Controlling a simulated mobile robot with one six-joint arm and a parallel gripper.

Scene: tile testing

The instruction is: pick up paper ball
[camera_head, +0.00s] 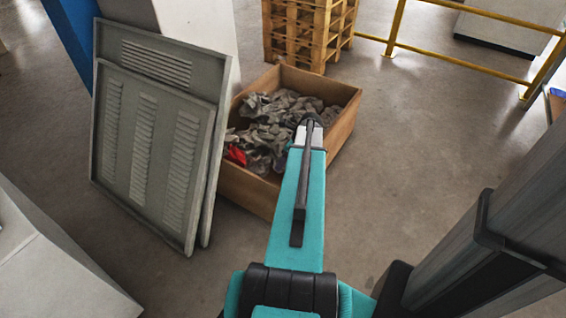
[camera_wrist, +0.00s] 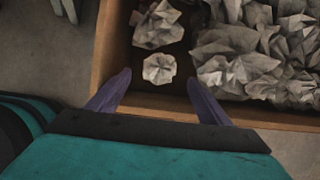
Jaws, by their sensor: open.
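A small crumpled paper ball (camera_wrist: 159,69) lies on the dark floor of the wooden box in the wrist view, between and beyond my fingertips. A larger crumpled paper piece (camera_wrist: 158,25) lies just above it. My gripper (camera_wrist: 157,82) is open and empty, its two purple-grey fingers spread at the box's near wall. I cannot tell its exact height above the ball. In the head view my teal arm reaches over the near side of the wooden box (camera_head: 345,125) and hides the gripper's fingers and part of the contents.
A heap of crumpled grey paper (camera_wrist: 250,60) fills the box's right side in the wrist view. A red item (camera_head: 236,154) lies in the box. Louvred metal panels (camera_head: 150,140) lean close at its left. Wooden pallets (camera_head: 305,35) stand behind. The floor (camera_head: 420,110) to the right is clear.

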